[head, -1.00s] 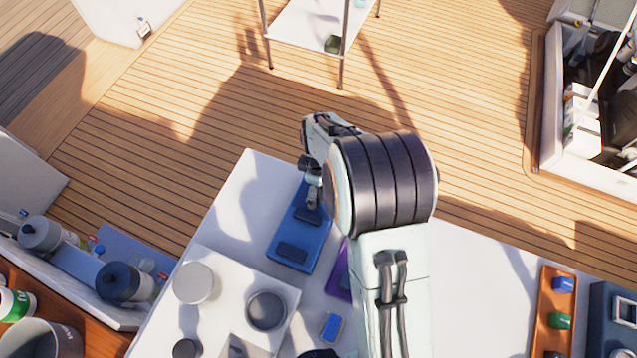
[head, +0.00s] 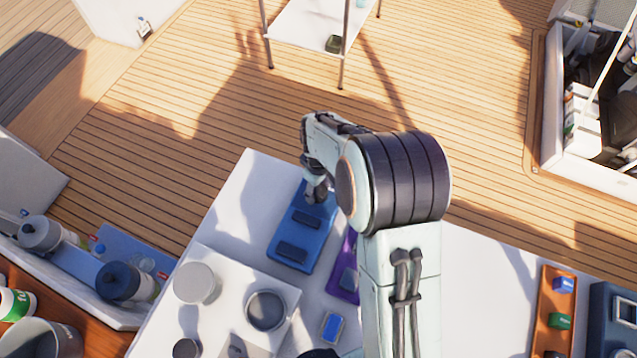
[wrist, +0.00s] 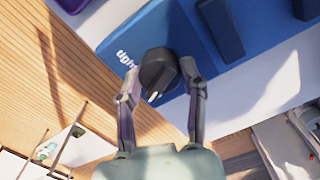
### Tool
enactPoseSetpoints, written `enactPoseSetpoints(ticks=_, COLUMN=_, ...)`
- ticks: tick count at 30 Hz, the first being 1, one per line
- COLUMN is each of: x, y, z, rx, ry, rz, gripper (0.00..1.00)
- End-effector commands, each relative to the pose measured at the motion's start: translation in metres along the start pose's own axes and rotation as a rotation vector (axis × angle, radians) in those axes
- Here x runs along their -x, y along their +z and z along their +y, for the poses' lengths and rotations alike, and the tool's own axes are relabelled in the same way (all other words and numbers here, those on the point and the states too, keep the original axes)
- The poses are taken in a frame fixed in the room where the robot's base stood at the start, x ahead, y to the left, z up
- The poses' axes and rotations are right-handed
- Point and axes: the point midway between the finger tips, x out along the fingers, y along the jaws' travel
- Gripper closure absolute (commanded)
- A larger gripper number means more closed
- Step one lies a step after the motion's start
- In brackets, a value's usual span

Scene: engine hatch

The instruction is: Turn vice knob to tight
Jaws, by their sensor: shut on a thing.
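The blue vice base (head: 277,258) lies on the white table, with two dark bars on its top. The round black vice knob (wrist: 157,72) sits at its end in the wrist view, and a white "tight" label (wrist: 126,60) is printed beside it. The knob's white pointer mark faces the lower edge of the picture, away from the label. My gripper (wrist: 161,75) is shut on the knob, with one finger on each side. In the head view my gripper (head: 317,193) is at the far end of the base, and the knob is hidden there.
A purple piece (head: 343,283) lies right of the vice base, partly behind my arm. A raised white block with a grey round lid (head: 196,282) and a dark cup (head: 265,310) stands nearer. An orange tray (head: 553,310) is at right. Wooden deck lies beyond the table.

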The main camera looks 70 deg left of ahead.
Motion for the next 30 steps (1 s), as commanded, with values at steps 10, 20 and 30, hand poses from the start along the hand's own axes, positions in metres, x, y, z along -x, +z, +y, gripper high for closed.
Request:
enactPoseSetpoints(ticks=10, x=-0.001, y=0.0005, z=0.0002, rx=-0.33, ry=-0.001, rz=-0.001, gripper=0.96)
enactPoseSetpoints(ticks=20, x=-0.0012, y=0.0007, z=0.0003, rx=-0.643, ry=0.0, rz=-0.001, gripper=0.96)
enactPoseSetpoints(ticks=30, x=-0.0014, y=0.0007, z=0.0, rx=-0.921, ry=-0.001, rz=-0.002, gripper=0.96)
